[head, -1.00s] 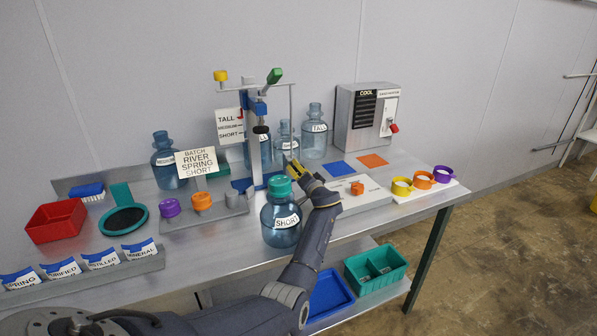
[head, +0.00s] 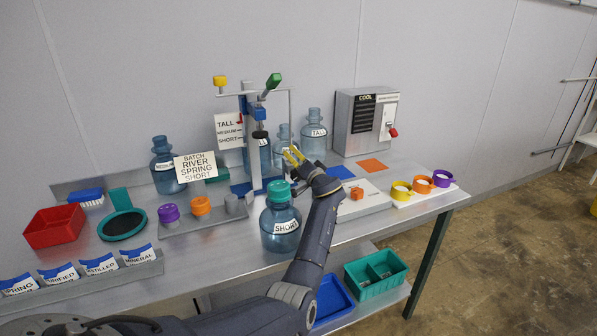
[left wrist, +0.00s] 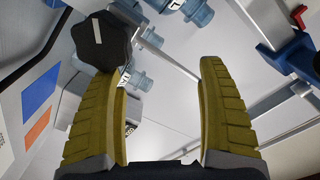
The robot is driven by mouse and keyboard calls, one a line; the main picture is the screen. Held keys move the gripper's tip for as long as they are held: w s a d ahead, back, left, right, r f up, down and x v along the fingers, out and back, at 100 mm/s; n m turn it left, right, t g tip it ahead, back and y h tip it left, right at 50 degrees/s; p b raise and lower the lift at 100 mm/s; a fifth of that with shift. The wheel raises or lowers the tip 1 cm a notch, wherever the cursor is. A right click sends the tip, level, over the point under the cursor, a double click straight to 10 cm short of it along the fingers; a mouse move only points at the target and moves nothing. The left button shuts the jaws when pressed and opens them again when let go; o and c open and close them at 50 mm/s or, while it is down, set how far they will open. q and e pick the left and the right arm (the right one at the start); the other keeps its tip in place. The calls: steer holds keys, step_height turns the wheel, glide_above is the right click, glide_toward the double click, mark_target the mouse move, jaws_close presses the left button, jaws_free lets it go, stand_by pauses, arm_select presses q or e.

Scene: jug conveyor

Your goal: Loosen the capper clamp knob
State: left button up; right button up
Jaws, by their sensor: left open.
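The capper's upright post (head: 253,165) stands in the middle of the bench, beside a TALL, MEDIUM, SHORT height sign (head: 229,131). A black clamp knob (head: 260,134) sits on the post below the blue carriage. In the left wrist view the black lobed knob (left wrist: 101,42), with a white mark on its face, shows large at the upper left, by the tip of the left-hand yellow finger. My left gripper (head: 292,156) is open, to the right of and a little below the knob. In the left wrist view nothing is between its fingers (left wrist: 158,85). My right gripper is out of view.
A jug labelled SHORT with a teal cap (head: 279,222) stands in front of the post, close to my left wrist. Other jugs (head: 314,135) stand behind. The cooling box (head: 360,120) is at the back right. Coloured rings (head: 422,184) lie at the right end.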

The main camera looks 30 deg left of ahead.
arm_select(q)
steer(key=shift+s+a+r, duration=0.1)
steer(key=shift+s+r, duration=0.05)
steer(key=shift+r, duration=1.7)
